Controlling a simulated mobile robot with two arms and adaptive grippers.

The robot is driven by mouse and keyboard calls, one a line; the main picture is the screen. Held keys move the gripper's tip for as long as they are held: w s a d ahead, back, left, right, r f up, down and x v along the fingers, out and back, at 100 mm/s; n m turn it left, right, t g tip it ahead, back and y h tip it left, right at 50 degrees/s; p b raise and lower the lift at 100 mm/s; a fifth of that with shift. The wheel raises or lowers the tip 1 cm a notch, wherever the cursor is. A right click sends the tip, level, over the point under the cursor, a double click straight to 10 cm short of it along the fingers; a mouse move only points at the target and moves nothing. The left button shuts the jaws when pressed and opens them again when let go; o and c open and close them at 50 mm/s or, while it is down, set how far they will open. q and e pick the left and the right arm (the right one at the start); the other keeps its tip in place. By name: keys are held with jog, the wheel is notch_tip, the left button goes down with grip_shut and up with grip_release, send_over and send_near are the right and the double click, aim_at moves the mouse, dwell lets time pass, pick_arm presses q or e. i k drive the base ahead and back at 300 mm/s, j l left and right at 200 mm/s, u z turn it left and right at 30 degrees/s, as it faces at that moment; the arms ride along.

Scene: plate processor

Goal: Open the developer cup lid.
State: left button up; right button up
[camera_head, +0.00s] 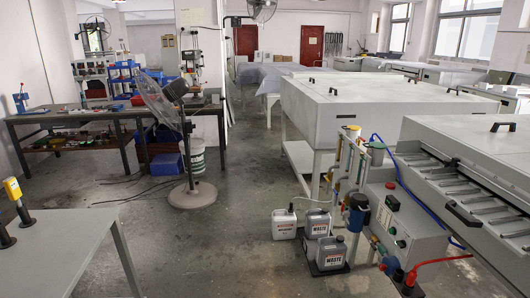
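No part labelled as the developer cup can be made out. A small grey cup-like vessel (377,153) stands by the pipework at the near end of the plate processor (460,165), with a blue hose beside it. I cannot tell whether this is the developer cup or whether its lid is open or shut. A blue-bodied canister with a dark top (357,213) is mounted lower on the same pipework.
A pedestal fan (190,192) and grey table (65,250) are left. The floor between is clear.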

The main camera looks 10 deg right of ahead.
aim_at(375, 145)
jog(key=i, duration=1.9)
jog(key=i+j+z, duration=0.1)
jog(key=i+z, duration=0.3)
jog(key=i, duration=0.15)
jog(key=i+j+z, duration=0.35)
jog(key=i, duration=0.2)
jog(key=i+j+z, duration=0.4)
jog(key=i, duration=0.15)
jog(key=l, duration=0.1)
